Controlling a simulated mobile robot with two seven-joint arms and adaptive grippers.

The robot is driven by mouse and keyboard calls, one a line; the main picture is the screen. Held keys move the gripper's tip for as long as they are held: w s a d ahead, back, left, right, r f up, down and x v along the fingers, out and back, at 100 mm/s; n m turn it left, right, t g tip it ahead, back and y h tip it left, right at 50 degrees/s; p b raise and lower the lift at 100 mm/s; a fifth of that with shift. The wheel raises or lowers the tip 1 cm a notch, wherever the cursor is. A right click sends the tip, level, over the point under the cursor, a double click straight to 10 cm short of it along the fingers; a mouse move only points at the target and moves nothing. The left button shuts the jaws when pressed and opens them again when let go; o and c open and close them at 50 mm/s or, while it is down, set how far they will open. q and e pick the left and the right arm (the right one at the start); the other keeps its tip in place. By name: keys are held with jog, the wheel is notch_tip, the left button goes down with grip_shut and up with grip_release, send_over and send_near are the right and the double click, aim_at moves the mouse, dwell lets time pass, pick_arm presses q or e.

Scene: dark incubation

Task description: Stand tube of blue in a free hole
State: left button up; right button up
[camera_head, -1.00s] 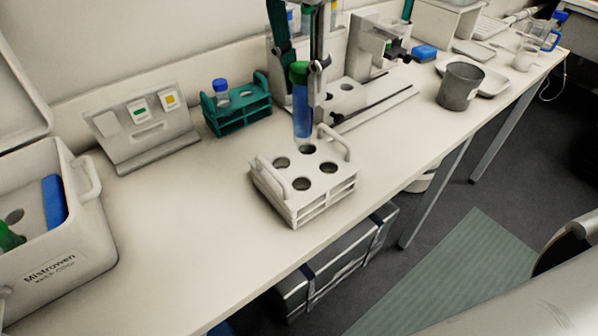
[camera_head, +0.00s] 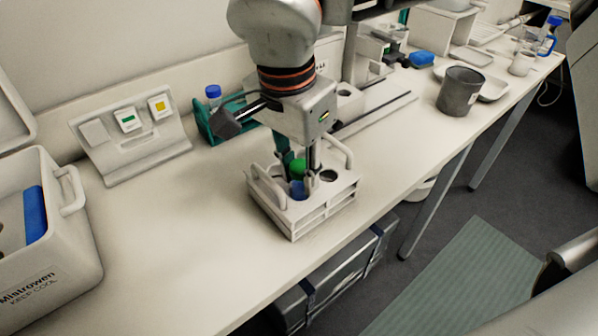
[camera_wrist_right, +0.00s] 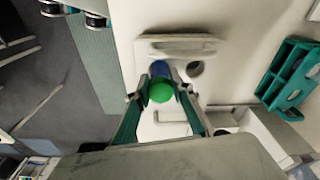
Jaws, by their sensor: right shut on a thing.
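The tube of blue (camera_head: 299,188) has a green cap (camera_head: 298,166) and blue contents. My right gripper (camera_head: 298,172) is shut on it near the cap, over the white rack (camera_head: 320,212). The tube's lower end is hidden and appears sunk in the rack's front hole. How deep it sits I cannot tell. The rack's right hole (camera_head: 328,176) is empty; my gripper covers the others. In the right wrist view the green cap (camera_wrist_right: 160,93) is between the fingers, beside an empty hole (camera_wrist_right: 195,68). My left gripper is not in view.
A teal rack (camera_head: 207,129) with a blue-capped tube (camera_head: 213,92) stands behind left, near a sloped panel (camera_head: 135,135). An open cool box (camera_head: 75,240) is at far left. The front left bench is clear.

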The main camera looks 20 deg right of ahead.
jog(key=shift+f, duration=0.2)
jog(key=o, duration=1.1)
jog(key=shift+f, duration=0.1)
notch_tip(320, 180, up, 12)
jog(key=a+p, duration=0.1)
jog(key=shift+s+a+p, duration=0.15)
jog(key=shift+s+p, duration=0.25)
